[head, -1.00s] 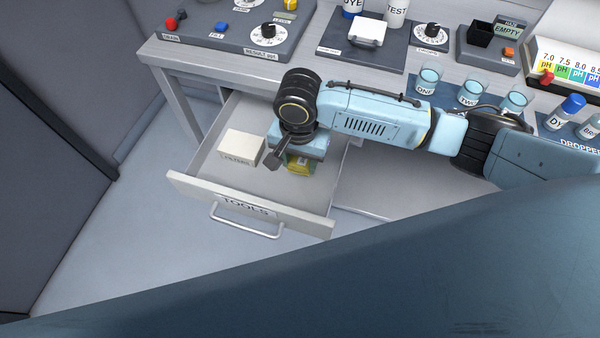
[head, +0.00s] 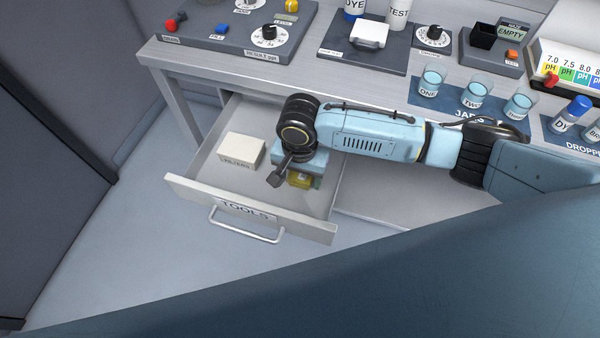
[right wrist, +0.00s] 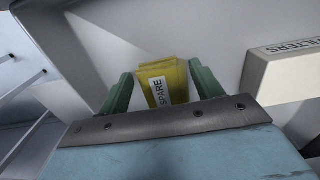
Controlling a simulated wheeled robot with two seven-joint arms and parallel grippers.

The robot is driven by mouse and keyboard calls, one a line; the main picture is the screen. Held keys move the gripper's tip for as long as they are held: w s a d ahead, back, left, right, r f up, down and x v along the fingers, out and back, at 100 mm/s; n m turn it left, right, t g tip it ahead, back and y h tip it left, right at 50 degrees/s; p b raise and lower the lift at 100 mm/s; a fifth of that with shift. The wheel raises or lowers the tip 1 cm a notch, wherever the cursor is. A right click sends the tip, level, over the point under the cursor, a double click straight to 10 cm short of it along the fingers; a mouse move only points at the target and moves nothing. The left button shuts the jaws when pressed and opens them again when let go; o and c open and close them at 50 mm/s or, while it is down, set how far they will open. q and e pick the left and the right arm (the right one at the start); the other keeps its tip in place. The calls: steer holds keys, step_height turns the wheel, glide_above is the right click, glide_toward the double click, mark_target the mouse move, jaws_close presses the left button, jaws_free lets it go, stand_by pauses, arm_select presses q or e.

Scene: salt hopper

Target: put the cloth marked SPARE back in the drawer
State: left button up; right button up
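The yellow cloth marked SPARE (right wrist: 160,84) is between the two green fingers of my right gripper (right wrist: 160,80) in the right wrist view, its label facing the camera. I cannot tell whether the cloth touches the drawer floor. My left gripper is not in view.
A white box marked FILTERS (head: 241,150) lies in the drawer, left of my right gripper; it also shows in the right wrist view (right wrist: 285,75). The bench above holds several glass jars (head: 473,92), a panel with knobs (head: 235,30) and other items. The drawer's front left is clear.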

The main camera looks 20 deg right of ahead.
mark_target(300, 179)
steer(key=shift+r, duration=0.15)
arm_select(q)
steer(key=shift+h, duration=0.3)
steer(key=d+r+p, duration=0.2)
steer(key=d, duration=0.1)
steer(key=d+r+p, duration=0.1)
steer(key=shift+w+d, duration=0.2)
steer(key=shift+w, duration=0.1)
arm_select(e)
step_height(300, 179, up, 12)
